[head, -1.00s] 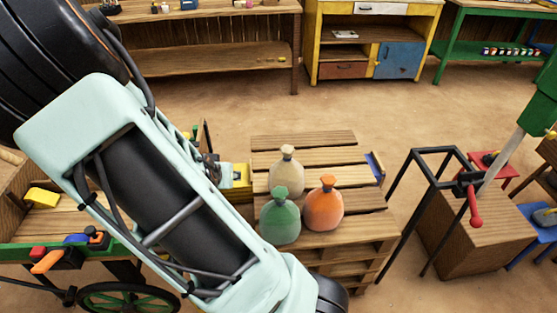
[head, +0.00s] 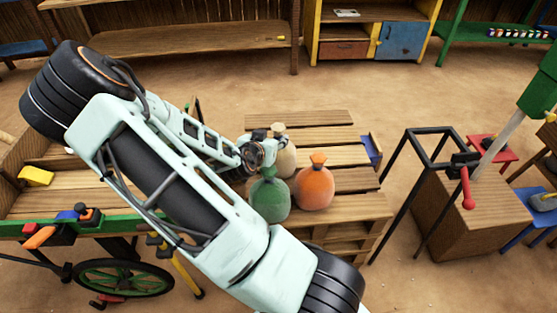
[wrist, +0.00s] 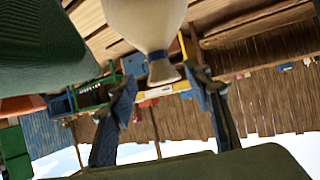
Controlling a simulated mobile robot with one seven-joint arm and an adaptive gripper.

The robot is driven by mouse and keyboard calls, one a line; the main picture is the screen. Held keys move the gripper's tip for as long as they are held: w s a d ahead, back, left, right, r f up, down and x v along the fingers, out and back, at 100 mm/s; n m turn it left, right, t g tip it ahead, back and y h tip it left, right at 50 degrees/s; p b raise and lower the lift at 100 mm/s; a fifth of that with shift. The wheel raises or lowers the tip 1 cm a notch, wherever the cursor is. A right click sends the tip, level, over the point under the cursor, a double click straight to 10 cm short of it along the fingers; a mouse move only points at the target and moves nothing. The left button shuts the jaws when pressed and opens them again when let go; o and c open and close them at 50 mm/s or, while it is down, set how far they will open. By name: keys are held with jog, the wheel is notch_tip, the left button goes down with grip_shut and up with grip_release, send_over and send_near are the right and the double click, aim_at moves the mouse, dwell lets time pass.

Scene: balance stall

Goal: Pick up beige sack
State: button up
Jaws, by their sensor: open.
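The beige sack (head: 286,160) stands at the back of the pallet, its left side partly hidden by my gripper and the green sack. In the wrist view the beige sack (wrist: 150,22) fills the top middle, its banded neck between my two fingers in the picture. My gripper (head: 266,140) is open at the sack's upper left; it also shows in the wrist view (wrist: 162,84) with a finger on each side of the neck. I cannot tell whether either finger touches it.
A green sack (head: 270,202) stands in front of the beige one, close beneath my gripper, and an orange sack (head: 314,190) to its right. All are on the wooden pallet (head: 345,211). A black metal frame (head: 431,134) stands right. A green-edged cart (head: 60,228) is left.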

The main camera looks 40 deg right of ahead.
aim_at(276, 133)
jog(key=x, duration=0.5)
jog(key=shift+d, duration=0.15)
grip_shut()
jog(key=shift+w+d+r, duration=0.1)
jog(key=shift+w+r, duration=0.1)
jog(key=shift+r, duration=0.05)
